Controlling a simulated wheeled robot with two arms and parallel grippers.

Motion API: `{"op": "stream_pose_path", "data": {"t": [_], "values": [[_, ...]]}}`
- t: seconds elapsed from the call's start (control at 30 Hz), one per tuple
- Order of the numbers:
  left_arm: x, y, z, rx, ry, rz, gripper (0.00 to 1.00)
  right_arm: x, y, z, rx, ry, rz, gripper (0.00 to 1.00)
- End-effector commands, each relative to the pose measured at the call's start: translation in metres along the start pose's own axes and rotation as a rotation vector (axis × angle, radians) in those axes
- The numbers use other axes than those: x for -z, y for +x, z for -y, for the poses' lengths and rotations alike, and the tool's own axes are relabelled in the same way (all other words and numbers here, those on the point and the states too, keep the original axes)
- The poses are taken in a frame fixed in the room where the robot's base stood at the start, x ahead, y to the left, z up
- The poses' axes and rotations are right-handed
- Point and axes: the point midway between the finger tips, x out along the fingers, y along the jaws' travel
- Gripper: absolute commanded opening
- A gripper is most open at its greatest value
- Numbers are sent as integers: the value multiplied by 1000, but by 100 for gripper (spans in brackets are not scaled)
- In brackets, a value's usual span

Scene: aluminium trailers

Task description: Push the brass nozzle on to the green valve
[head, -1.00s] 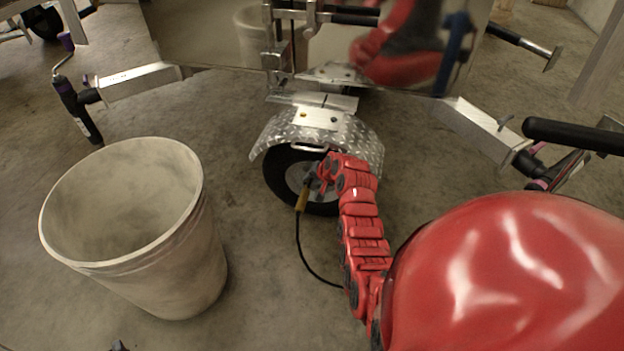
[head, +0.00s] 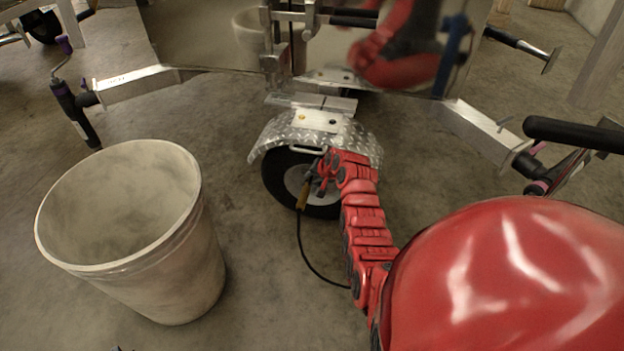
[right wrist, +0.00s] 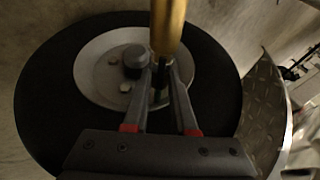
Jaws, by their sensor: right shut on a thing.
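My right gripper (head: 312,184) is in front of the trailer wheel (head: 290,181), shut on the brass nozzle (head: 303,196). In the right wrist view the nozzle (right wrist: 168,28) extends from the fingertips (right wrist: 161,66) to the top edge of the picture. The gripper is over the grey hub (right wrist: 104,78) inside the black tyre (right wrist: 52,82). A dark hose (head: 300,240) hangs from the nozzle to the floor.
A diamond-plate fender (head: 345,140) arches over the wheel. A large pale bucket (head: 165,285) stands on the floor at left. Trailer bars with jacks stick out left (head: 125,85) and right (head: 485,130). Concrete floor (head: 260,300) is free between bucket and arm.

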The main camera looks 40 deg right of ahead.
Motion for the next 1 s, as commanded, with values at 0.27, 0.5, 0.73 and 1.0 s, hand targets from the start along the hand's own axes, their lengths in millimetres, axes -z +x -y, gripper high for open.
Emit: {"op": "stream_pose_path", "data": {"t": [0.27,0.5,0.73,1.0], "values": [[0,-4,-1,0,0,0,50,7,3,0,0,0,-1,0],[0,-4,-1,0,0,0,50,9,2,1,1,0,-2,54],[0,-4,-1,0,0,0,50,8,3,0,0,0,0,60],[0,2,0,0,0,0,50,0,-1,1,0,0,2,60]]}}
